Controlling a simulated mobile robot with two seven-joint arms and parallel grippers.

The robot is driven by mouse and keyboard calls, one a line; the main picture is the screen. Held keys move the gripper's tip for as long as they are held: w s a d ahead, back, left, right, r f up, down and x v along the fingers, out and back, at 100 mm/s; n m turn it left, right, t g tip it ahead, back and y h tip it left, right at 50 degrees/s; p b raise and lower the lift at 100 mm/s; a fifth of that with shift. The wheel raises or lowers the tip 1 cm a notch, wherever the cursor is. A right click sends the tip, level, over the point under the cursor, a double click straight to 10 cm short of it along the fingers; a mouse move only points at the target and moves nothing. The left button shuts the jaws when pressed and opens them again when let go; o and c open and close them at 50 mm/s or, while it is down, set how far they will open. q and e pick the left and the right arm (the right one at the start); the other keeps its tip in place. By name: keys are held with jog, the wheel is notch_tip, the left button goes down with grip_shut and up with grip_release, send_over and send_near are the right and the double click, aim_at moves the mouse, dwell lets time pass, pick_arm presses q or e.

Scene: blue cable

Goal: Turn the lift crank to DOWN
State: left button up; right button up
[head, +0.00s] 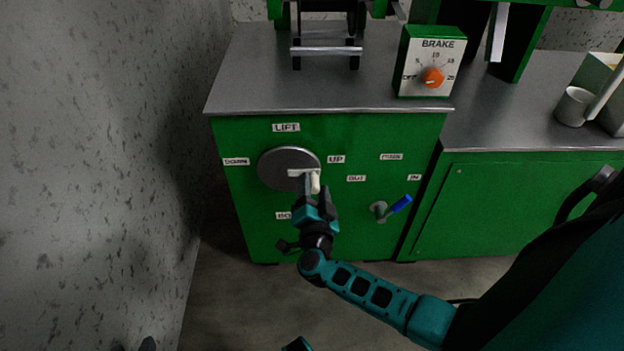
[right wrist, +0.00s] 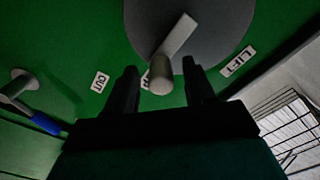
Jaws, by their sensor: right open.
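The lift crank is a grey disc (head: 275,168) on the front of the green cabinet, below the LIFT label (head: 286,127). Its pale arm points right, toward the UP label (head: 336,159), and ends in a whitish knob (head: 315,183). In the right wrist view the knob (right wrist: 161,76) stands between the two fingers of my right gripper (right wrist: 163,72). That gripper (head: 317,190) is open around the knob, with a gap showing at each side.
A second crank with a blue handle (head: 401,204) sits to the right, near the OUT and IN labels; its blue handle (right wrist: 45,123) shows in the wrist view. A BRAKE dial box (head: 431,62) stands on the grey countertop (head: 250,75). A rough wall is close at left.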

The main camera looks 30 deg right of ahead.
jog(key=shift+w+d, duration=0.2)
jog(key=shift+w, duration=0.15)
jog(key=shift+c, duration=0.5)
grip_shut()
